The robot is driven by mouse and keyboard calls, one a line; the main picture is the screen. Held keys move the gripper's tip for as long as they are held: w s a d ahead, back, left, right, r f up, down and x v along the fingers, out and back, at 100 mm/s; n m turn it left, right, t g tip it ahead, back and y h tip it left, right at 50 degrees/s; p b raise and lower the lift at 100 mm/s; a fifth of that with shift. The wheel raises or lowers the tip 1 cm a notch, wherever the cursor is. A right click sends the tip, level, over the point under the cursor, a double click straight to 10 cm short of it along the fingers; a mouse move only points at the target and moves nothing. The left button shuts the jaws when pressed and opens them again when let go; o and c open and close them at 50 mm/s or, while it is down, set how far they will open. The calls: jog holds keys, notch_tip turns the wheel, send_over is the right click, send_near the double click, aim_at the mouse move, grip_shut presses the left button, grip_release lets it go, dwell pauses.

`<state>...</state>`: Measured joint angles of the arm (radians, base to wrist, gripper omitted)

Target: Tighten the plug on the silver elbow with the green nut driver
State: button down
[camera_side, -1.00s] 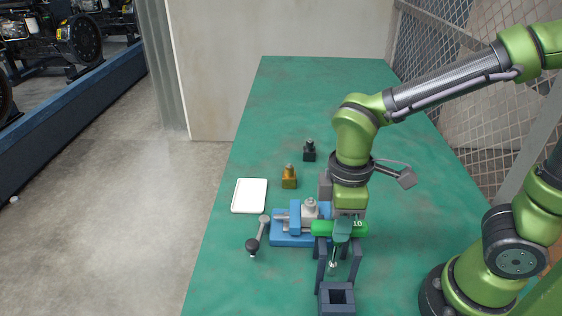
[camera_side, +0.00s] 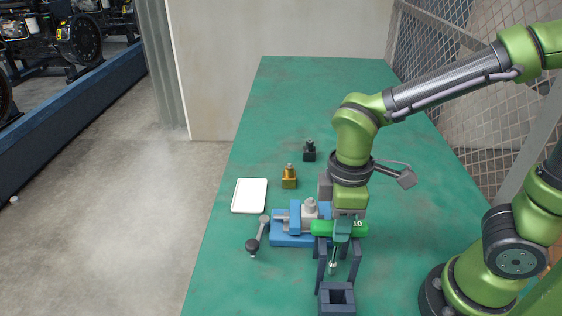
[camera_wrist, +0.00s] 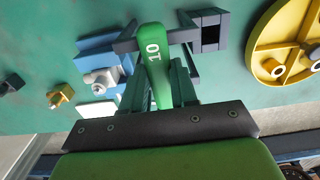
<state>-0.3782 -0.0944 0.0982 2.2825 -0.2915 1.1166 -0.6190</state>
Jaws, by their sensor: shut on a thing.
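The green nut driver (camera_side: 322,227) has a crosswise handle marked 10 and a thin shaft pointing down between the dark posts of a rack (camera_side: 337,298). My gripper (camera_side: 342,230) is shut on its handle, which also shows in the wrist view (camera_wrist: 155,62). The silver elbow (camera_side: 310,209) is held in a blue vise (camera_side: 291,240), left of my gripper; in the wrist view the elbow (camera_wrist: 102,79) is at upper left. I cannot clearly make out the plug on it. The shaft tip is too small to tell if it touches the rack.
A brass fitting (camera_side: 289,178) and a black fitting (camera_side: 309,151) stand behind the vise. A white tray (camera_side: 249,196) lies left of them. The vise's grey lever (camera_side: 263,230) sticks out toward the left front. The far part of the green table is clear.

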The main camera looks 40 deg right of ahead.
jog(key=shift+r, duration=0.15)
notch_tip(320, 180, up, 16)
dwell(1.3)
